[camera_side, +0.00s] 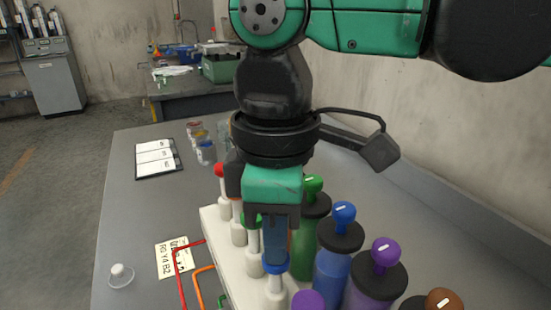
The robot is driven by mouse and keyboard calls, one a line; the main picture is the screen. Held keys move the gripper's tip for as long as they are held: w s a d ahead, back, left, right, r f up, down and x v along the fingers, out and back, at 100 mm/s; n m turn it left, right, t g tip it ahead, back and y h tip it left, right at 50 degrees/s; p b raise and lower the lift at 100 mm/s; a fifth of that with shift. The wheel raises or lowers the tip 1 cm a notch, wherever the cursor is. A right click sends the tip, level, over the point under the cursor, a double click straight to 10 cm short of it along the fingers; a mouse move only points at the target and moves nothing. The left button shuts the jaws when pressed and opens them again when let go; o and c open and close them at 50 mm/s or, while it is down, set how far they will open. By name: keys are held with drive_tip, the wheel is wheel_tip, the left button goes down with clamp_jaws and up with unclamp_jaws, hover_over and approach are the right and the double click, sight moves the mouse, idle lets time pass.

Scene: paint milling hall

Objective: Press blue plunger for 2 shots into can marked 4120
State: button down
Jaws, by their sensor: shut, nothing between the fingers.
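The blue plunger (275,264) stands upright on a white dispenser block (209,213), in a row with red (220,170), green (252,222) and purple (308,300) plungers. My gripper (276,248) points down, shut and empty, directly above the blue plunger's cap. Its fingertips look very close to the cap; I cannot tell whether they touch. Several small cans (205,152) stand farther back on the bench, partly behind my arm. No mark 4120 is readable on any can.
Bottles with green (313,185), blue (344,212), purple (386,252) and brown (440,299) knobs crowd the right. Red (180,275) and orange (197,283) tubes, a written card (175,258) and a clear round piece (121,275) lie left. A clipboard (156,158) lies farther back.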

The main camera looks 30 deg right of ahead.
drive_tip(key=shift+f, duration=0.7)
drive_tip(key=shift+r, duration=2.05)
drive_tip(key=shift+f, duration=0.1)
drive_tip(key=shift+f, duration=1.9)
drive_tip(key=shift+r, duration=2.05)
